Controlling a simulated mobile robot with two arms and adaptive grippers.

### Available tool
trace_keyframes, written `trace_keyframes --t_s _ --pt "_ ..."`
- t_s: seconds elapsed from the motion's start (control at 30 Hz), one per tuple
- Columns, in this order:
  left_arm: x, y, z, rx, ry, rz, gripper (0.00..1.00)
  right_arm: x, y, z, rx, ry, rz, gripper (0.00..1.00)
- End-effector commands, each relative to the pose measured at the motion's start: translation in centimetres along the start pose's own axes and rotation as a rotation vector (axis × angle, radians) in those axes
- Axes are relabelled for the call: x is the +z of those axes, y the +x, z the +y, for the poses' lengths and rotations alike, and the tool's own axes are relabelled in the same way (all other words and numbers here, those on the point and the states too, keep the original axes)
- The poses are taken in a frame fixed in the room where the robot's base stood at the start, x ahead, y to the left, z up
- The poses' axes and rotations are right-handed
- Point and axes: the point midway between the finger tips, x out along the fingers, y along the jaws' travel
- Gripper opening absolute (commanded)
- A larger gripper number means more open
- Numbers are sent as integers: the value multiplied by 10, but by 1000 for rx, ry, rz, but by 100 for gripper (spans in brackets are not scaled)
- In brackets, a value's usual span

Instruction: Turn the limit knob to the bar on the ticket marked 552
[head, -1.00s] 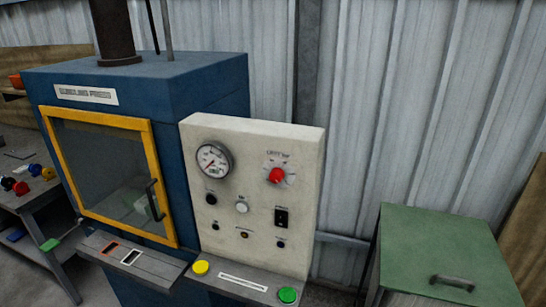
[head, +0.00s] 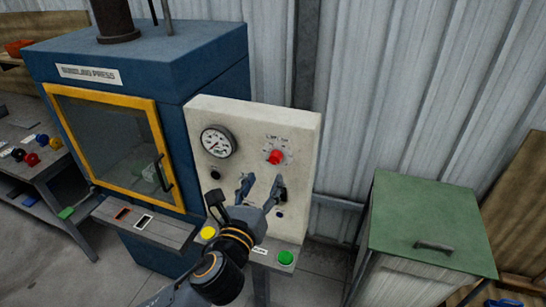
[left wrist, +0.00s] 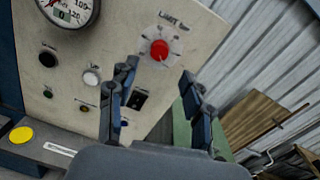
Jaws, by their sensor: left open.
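The red limit knob (head: 274,157) sits on a pale dial plate at the upper right of the cream control panel (head: 310,130). It also shows in the left wrist view (left wrist: 159,50), beyond and above the fingers. My left gripper (head: 262,187) is open and empty, in front of the panel just below the knob and apart from it. In the left wrist view its two fingers (left wrist: 160,90) are spread wide. The scale marks around the knob are too small to read. I see no ticket that I can read as 552. My right gripper is not in view.
A round gauge (head: 217,141) is on the panel's left. A yellow button (head: 208,233) and a green button (head: 286,257) sit on the ledge below. The blue press (head: 165,75) stands left; a green-topped cabinet (head: 430,215) stands right.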

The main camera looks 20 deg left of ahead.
Motion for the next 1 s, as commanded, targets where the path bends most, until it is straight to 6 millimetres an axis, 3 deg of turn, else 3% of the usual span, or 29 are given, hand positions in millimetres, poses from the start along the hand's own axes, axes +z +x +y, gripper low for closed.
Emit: trace_keyframes --t_s 0.1,0.33,0.5,0.8,0.87,1.0 --pt "4 27 0 2 -2 0 50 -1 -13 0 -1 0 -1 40" --pt "2 63 0 2 -2 1 50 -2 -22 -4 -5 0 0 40" --pt "0 74 0 0 -3 1 50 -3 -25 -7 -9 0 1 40" --pt "-1 76 0 0 -3 1 50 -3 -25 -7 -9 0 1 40" --pt "-1 76 0 0 -3 1 42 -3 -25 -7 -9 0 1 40" --pt "-1 76 0 0 -3 1 13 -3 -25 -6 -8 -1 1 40"
